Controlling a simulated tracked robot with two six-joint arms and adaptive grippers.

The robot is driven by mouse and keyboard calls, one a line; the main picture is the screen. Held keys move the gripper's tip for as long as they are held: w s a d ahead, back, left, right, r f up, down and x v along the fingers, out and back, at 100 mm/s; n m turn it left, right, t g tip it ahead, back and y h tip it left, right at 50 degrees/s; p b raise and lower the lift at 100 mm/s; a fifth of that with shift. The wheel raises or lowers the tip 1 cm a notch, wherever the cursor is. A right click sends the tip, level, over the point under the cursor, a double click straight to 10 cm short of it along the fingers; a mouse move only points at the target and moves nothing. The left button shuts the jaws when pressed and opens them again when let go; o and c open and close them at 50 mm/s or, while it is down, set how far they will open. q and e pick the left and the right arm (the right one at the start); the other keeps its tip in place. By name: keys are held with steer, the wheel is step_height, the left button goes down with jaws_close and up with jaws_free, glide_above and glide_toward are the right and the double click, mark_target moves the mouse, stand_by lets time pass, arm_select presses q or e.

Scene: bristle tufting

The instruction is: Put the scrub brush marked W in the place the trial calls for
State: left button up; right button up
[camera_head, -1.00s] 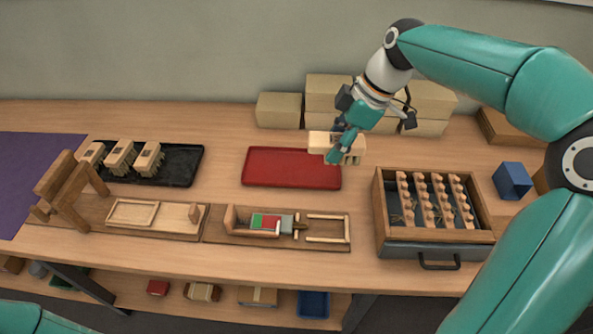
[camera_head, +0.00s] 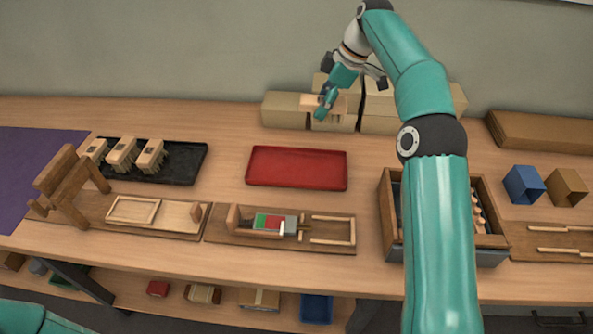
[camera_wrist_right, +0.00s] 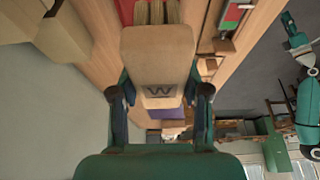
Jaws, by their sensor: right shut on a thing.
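My right gripper (camera_head: 326,102) is shut on the scrub brush marked W (camera_head: 309,102). It holds the brush off the bench, behind the red tray (camera_head: 297,168) and in front of the cardboard boxes in the head view. In the right wrist view the pale brush block (camera_wrist_right: 157,55) sits between the two fingers (camera_wrist_right: 160,100), with a dark W facing the camera and bristles at its far end. The red tray is empty. A black tray (camera_head: 188,165) at the left holds several similar brushes. My left gripper is out of the head view; only a piece of my left arm shows.
Cardboard boxes (camera_head: 284,110) stand along the wall. A wooden fixture with a green and red panel (camera_head: 268,223) lies in front of the red tray. A wooden-framed drawer unit (camera_head: 388,215) is partly hidden by my right arm. A blue box (camera_head: 523,185) stands at the right.

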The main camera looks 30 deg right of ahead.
steer(key=shift+a+f, duration=0.15)
steer(key=shift+f, duration=0.5)
step_height(320, 180, down, 15)
steer(key=shift+f+b, duration=0.2)
steer(key=shift+b, duration=0.65)
step_height(320, 180, down, 5)
steer(key=shift+f, duration=0.15)
steer(key=o, duration=1.3)
steer(key=shift+o, duration=0.2)
